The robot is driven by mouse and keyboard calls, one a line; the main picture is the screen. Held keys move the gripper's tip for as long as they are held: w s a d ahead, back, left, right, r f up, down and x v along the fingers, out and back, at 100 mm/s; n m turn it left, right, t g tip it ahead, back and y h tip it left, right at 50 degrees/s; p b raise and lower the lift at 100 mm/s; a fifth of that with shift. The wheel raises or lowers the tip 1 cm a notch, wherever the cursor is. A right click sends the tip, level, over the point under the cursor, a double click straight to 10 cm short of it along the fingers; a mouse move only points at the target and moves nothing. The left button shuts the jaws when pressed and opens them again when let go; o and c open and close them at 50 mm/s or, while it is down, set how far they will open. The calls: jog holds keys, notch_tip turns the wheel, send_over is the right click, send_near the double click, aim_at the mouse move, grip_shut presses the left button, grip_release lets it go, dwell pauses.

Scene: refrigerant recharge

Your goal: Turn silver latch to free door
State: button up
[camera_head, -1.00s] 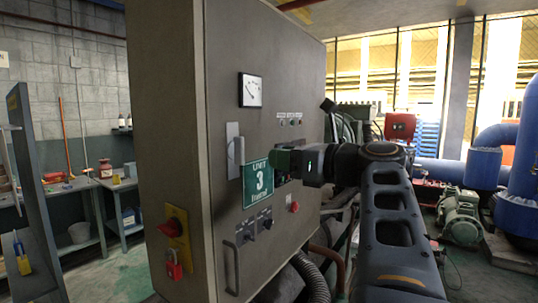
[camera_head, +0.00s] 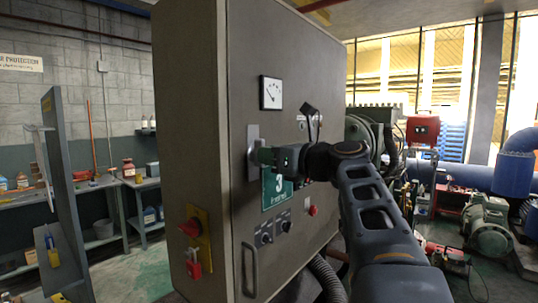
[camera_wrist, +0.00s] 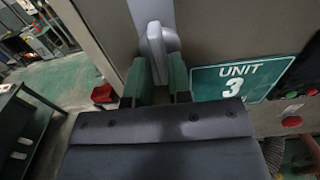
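The silver latch (camera_head: 250,158) is an upright grey handle on a pale plate, on the front of the grey cabinet door (camera_head: 300,80). It also shows in the wrist view (camera_wrist: 154,45), standing upright at the fingertips. My gripper (camera_head: 263,156) is at the latch, coming from the right. In the wrist view its two green fingers (camera_wrist: 160,76) are apart, with the lower part of the handle between them. I cannot tell whether they touch it. In the head view the gripper partly hides the latch and the green Unit 3 sign (camera_head: 277,188).
A yellow-and-red switch (camera_head: 195,229) with a red padlock (camera_head: 193,268) is on the cabinet's left side. A door pull (camera_head: 249,268), black knobs (camera_head: 264,238) and a red button (camera_head: 312,210) are lower on the front. Shelves stand at the left; pumps and blue pipes at the right.

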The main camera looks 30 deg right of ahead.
grip_shut()
jog(key=shift+n+b, duration=1.15)
jog(key=shift+n, duration=1.15)
